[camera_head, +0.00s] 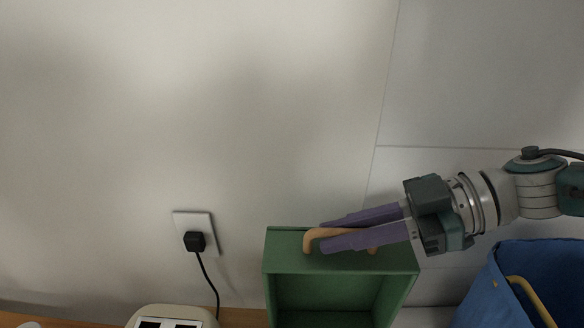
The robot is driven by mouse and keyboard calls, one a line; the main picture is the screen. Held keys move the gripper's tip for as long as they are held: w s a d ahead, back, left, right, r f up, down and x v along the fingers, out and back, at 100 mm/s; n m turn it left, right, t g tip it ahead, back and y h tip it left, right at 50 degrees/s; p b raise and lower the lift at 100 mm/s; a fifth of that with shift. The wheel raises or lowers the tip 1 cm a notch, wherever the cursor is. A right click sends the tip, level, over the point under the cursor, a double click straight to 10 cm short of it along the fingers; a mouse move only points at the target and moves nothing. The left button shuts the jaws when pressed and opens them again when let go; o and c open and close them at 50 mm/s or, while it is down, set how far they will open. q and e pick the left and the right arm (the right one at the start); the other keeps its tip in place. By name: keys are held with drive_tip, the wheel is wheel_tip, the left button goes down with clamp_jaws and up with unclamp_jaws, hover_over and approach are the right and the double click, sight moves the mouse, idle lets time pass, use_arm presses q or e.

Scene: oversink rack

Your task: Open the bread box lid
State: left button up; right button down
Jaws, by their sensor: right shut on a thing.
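The green bread box (273,290) stands against the wall at the bottom of the head view, cut off by the lower edge. Its upper green panel, the lid (285,263), carries a curved tan handle (310,238). Below this panel a recessed dark green inside shows. My right gripper (324,234) comes in from the right, and its two purple fingers are shut on the tan handle, hiding much of it. My left gripper is not in view.
A blue bag or bin (482,296) with a tan handle stands at the lower right. A cream appliance (142,318), probably a toaster, is left of the box. A black plug and cord (196,242) hang from the wall socket. The wall above is clear.

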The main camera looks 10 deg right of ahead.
idle(0.4)
drive_tip(key=c, duration=0.9)
unclamp_jaws()
wheel_tip(320, 180, up, 3)
drive_tip(key=b, duration=0.2)
hover_over(408, 253)
drive_tip(key=shift+s+d+r, duration=0.15)
drive_tip(key=shift+d+r, duration=0.2)
drive_tip(key=shift+r, duration=0.05)
